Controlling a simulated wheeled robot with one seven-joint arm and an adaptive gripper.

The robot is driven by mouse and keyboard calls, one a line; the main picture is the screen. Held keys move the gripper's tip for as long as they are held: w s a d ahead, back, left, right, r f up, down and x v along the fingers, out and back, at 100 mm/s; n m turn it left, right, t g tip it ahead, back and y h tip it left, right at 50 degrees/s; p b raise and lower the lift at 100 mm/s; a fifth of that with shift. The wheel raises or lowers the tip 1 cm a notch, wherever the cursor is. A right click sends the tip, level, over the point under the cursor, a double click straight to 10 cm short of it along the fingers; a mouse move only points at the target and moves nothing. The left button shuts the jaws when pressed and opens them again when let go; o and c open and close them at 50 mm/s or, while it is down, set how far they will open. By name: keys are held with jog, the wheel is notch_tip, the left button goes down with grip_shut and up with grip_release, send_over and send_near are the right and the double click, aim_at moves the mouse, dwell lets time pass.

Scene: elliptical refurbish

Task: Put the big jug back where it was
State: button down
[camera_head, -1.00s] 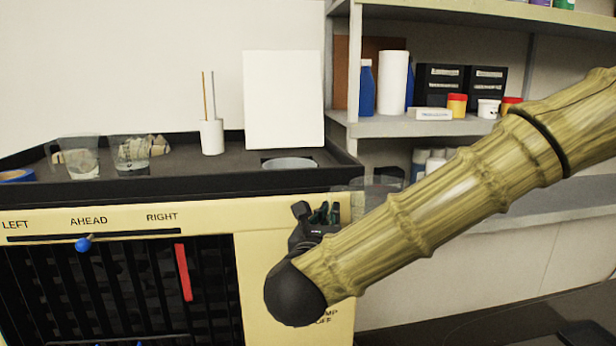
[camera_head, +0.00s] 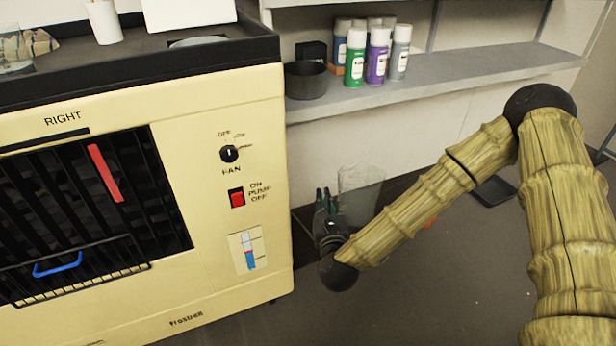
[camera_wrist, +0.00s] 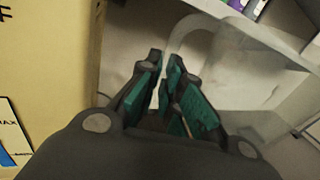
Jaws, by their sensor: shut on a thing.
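The big jug (camera_head: 362,192) is clear and see-through, and looks roughly upright in the head view. It is beside the right side of the cream cooler, below the shelf. My gripper (camera_head: 322,200) is at the jug's left side. In the wrist view the jug (camera_wrist: 235,70) fills the right, with its pale curved handle running down to my fingers (camera_wrist: 165,85). The green-padded fingers are shut on the handle. I cannot tell whether the jug's base touches anything below.
The cream cooler (camera_head: 190,245) stands close on the left, with its fan knob, pump switch and level gauge. A shelf (camera_head: 440,75) above holds several spray cans (camera_head: 378,55) and a dark round pot (camera_head: 306,80). The dark floor (camera_head: 440,290) is clear in front.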

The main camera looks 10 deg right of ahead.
jog(key=w+d+f, duration=0.1)
jog(key=d+f, duration=0.3)
jog(key=f, duration=0.5)
jog(key=shift+d+y, duration=0.15)
jog(key=shift+y, duration=0.15)
